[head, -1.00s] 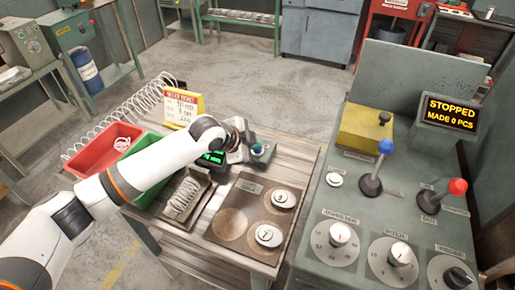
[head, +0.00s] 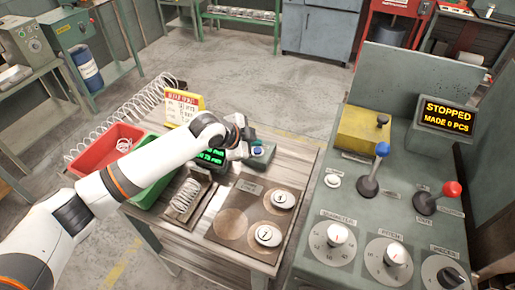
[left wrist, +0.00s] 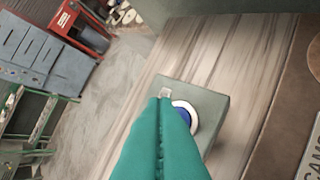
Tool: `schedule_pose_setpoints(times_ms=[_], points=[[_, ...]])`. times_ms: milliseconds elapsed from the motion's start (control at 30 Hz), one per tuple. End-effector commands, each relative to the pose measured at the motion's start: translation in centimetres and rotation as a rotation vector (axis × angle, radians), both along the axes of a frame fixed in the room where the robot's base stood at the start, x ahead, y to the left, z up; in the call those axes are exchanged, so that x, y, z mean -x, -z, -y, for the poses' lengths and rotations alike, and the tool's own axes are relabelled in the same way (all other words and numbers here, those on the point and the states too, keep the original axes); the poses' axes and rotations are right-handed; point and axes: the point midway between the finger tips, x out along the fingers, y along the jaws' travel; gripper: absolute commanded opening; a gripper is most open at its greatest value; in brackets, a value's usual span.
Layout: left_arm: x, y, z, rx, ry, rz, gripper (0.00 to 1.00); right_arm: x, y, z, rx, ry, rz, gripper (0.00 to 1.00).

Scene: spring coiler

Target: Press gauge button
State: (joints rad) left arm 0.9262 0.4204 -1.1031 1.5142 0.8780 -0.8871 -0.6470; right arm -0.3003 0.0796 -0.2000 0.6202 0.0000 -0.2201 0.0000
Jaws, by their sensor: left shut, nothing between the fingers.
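The gauge button (head: 258,151) is blue with a pale ring, on a small grey-green box (head: 264,160) at the back right of the wooden table. In the left wrist view the blue button (left wrist: 188,114) shows just right of my fingertips, partly hidden by them. My left gripper (head: 250,134) is shut and empty, with teal fingers pointing down over the box (left wrist: 212,104). The fingertips look close to the button; whether they touch it cannot be told. The gauge display (head: 211,157) with green digits is partly covered by my left arm. My right gripper is not in view.
A spring (head: 186,195) lies in a holder in front of the display. A brown board (head: 233,246) with weight-like discs is at the front. Red (head: 90,151) and green (head: 160,186) bins stand left. The control console (head: 318,258), screen reading STOPPED (head: 449,116), is right.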

Motion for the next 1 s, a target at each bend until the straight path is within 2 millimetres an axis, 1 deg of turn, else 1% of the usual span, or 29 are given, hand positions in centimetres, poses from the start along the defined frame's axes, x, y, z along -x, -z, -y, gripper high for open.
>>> schedule_pose_setpoints(times_ms=[33,200,433,500,1000], points=[[0.0,-0.7,0.0,0.001,0.000,0.001,0.00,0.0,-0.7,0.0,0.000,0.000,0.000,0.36],[0.0,-2.5,0.0,0.001,0.000,0.001,0.00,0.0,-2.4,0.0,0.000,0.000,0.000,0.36],[0.0,-4.7,0.0,0.000,0.001,0.001,0.00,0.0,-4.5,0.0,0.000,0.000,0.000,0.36],[0.0,-4.9,0.0,0.001,0.001,0.000,0.00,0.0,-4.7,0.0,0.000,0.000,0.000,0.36],[0.0,-4.8,0.0,0.001,0.001,0.000,0.00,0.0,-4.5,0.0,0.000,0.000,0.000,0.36]])
